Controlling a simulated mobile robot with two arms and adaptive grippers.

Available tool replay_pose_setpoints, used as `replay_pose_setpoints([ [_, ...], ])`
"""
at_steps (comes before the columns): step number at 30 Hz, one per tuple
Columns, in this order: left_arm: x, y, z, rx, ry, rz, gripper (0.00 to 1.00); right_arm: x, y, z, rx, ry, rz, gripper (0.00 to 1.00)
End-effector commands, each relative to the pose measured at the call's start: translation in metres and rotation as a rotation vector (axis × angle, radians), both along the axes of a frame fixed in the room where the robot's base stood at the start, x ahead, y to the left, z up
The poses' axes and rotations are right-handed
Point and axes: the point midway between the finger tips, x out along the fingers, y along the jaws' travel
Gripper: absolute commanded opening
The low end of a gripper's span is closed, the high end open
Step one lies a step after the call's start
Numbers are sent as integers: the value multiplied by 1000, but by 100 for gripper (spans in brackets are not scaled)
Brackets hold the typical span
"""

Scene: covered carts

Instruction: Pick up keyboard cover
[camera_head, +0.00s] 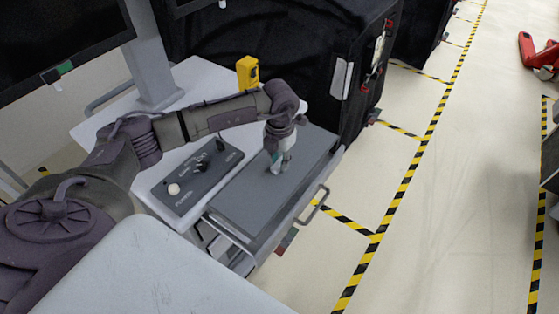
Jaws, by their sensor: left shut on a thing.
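The keyboard cover (251,205) is a flat grey panel lying over the drawer or tray at the front right of the white workstation. My left arm reaches in from the left, over the workstation. My left gripper (278,167) points down at the upper middle part of the cover and is shut on it. The fingertips are small, so the exact grip spot is hard to tell. What lies under the cover is hidden. My right gripper is not in view.
A dark control box (197,176) with knobs sits left of the cover. A yellow device (247,72) stands at the back of the white desk (196,75). A monitor (62,40) rises at left. A black covered cart (290,50) stands behind.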

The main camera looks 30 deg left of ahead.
Motion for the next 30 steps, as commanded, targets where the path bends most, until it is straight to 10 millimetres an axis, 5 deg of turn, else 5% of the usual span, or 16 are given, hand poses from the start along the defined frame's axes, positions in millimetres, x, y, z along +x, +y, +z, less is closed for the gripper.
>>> replay_pose_setpoints([
  [30,0,0,26,-1,-1,0,0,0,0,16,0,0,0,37],
])
